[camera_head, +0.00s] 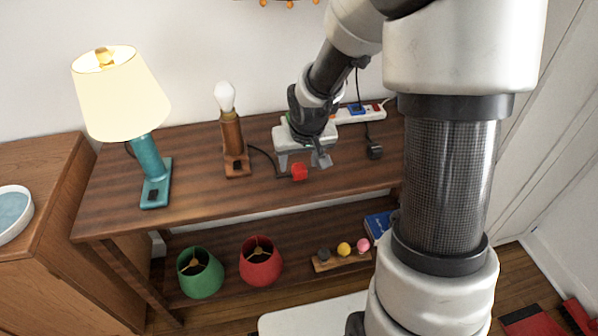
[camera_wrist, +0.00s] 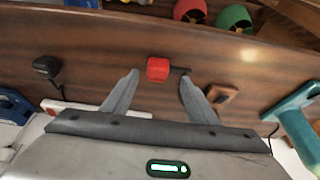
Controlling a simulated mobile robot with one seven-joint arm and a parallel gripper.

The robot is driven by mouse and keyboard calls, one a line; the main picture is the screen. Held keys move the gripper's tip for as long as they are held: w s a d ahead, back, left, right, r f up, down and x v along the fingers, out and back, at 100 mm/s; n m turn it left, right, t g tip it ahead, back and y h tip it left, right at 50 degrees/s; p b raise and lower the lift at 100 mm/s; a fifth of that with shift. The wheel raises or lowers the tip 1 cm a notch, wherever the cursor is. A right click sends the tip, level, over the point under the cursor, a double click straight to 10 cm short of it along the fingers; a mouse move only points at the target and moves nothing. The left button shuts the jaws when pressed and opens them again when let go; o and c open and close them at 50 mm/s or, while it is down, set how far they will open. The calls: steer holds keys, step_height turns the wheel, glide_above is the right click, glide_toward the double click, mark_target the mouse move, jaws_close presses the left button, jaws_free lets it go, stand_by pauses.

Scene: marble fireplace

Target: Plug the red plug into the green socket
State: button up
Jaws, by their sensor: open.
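The red plug (camera_head: 299,172) lies on the wooden table top, with a dark cord running from it toward the bare-bulb lamp. It also shows in the wrist view (camera_wrist: 158,69). My gripper (camera_head: 304,166) is open above the table, its fingertips on either side of the plug in the wrist view (camera_wrist: 159,76). Whether they touch it I cannot tell. A white power strip (camera_head: 345,117) lies at the back of the table, partly hidden by my gripper. A blue socket and a red part show at its right end. A green bit (camera_head: 289,116) shows behind my gripper; I cannot tell if it is the socket.
A black plug (camera_head: 374,152) lies right of my gripper. The bare-bulb lamp (camera_head: 233,140) stands left of it, and a teal lamp (camera_head: 152,165) with a cream shade farther left. Green (camera_head: 200,275) and red (camera_head: 262,264) shades sit on the lower shelf. The table's front left is clear.

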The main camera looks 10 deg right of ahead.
mark_target(300, 169)
steer(key=x, duration=0.3)
steer(key=b+x, duration=0.1)
steer(key=shift+w+d+f, duration=0.1)
steer(key=shift+d+f, duration=0.15)
steer(key=shift+f, duration=0.15)
steer(key=c, duration=1.1)
step_height(300, 169, up, 10)
steer(key=p, duration=0.2)
steer(key=shift+p, duration=0.4)
